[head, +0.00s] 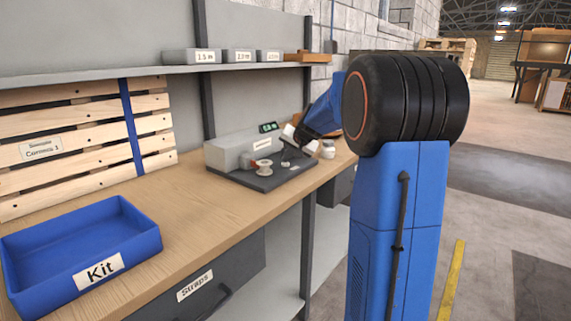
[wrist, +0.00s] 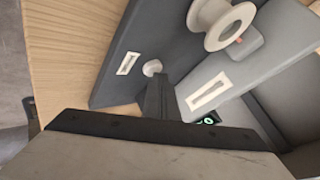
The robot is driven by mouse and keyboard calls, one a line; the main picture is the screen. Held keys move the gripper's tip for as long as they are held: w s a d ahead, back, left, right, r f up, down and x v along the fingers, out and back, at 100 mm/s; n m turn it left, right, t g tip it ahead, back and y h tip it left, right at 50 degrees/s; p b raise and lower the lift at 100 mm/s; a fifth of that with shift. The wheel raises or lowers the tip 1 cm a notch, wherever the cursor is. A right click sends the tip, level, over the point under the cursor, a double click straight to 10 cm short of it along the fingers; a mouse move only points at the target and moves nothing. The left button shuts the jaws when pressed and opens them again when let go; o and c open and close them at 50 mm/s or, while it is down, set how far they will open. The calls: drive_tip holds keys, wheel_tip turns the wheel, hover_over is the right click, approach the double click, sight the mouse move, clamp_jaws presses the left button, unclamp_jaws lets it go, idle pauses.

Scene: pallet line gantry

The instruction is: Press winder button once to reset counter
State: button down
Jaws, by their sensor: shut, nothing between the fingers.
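The winder (head: 232,150) is a grey box on a dark base plate on the bench, with a pale spool (head: 264,168) at its front and a small green-lit counter display (head: 268,127) above it. My gripper (head: 287,155) is shut and empty, low over the right part of the base plate. In the wrist view, my gripper's fingertips (wrist: 160,78) are beside a round pale knob (wrist: 152,68), which may be the button. I cannot tell whether they touch it. The spool (wrist: 220,22) and the display (wrist: 208,118) also show there, with a small red part (wrist: 238,41) by the spool.
A blue Kit tray (head: 140,235) stands at the front left of the wooden bench (head: 190,205). A slatted panel (head: 60,150) stands behind it. A shelf (head: 130,71) with labelled grey bins (head: 238,56) runs above. A small pale jar (head: 328,149) stands right of the winder.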

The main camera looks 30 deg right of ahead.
sight(287, 164)
drive_tip(key=shift+r, duration=0.85)
drive_tip(key=shift+r, duration=0.1)
wheel_tip(287, 164, up, 5)
drive_tip(key=shift+f, duration=0.1)
idle(0.9)
